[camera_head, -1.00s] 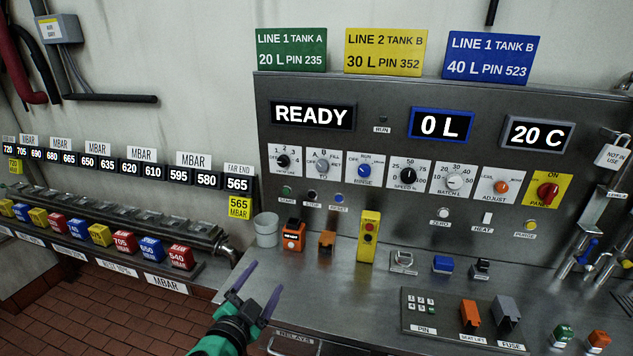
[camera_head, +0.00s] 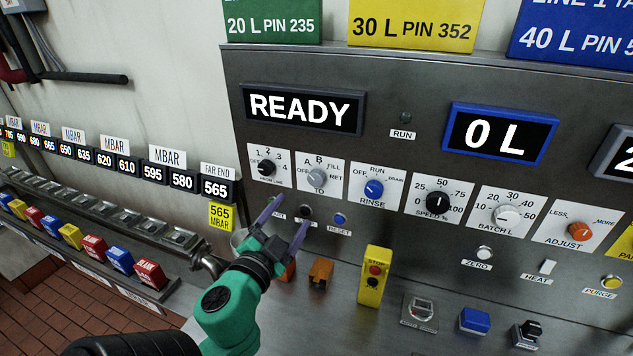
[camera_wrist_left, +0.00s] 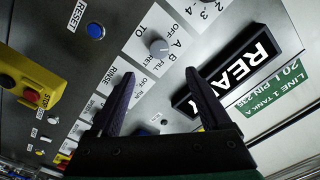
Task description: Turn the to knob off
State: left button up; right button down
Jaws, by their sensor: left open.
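The TO knob (camera_head: 317,177) is a small grey knob on a white plate, second from the left in the panel's knob row. It also shows in the left wrist view (camera_wrist_left: 159,47). Its plate carries OFF, A, B, FILL and RET marks; I cannot tell clearly which mark it points at. My left gripper (camera_head: 293,211) is open and empty, just below and left of the knob in the head view. In the left wrist view the knob lies beyond the gap between the fingertips (camera_wrist_left: 160,73), not touched. My right gripper is not in view.
The RINSE knob (camera_head: 374,188) sits close to the right, and the black knob (camera_head: 265,168) close to the left. Below are the blue RESET button (camera_head: 340,219) and a yellow stop box (camera_head: 375,275). The READY display (camera_head: 303,109) is above.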

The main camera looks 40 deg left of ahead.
pick_arm(q)
jog(key=w+b, duration=0.1)
jog(key=b, duration=0.7)
send_near(315, 181)
jog(key=w+a+f, duration=0.1)
jog(key=w, duration=0.2)
jog(key=w+p, duration=0.1)
jog(key=w+a+p, duration=0.1)
jog(key=w+r+p, duration=0.1)
jog(key=w, duration=0.1)
jog(key=shift+a+r, duration=0.15)
jog(key=shift+a, duration=0.05)
jog(key=shift+w+a, duration=0.2)
jog(key=shift+w, duration=0.45)
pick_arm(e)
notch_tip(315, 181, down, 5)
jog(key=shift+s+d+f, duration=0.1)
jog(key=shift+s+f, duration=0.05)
pick_arm(q)
jog(key=shift+f, duration=0.2)
grip_shut()
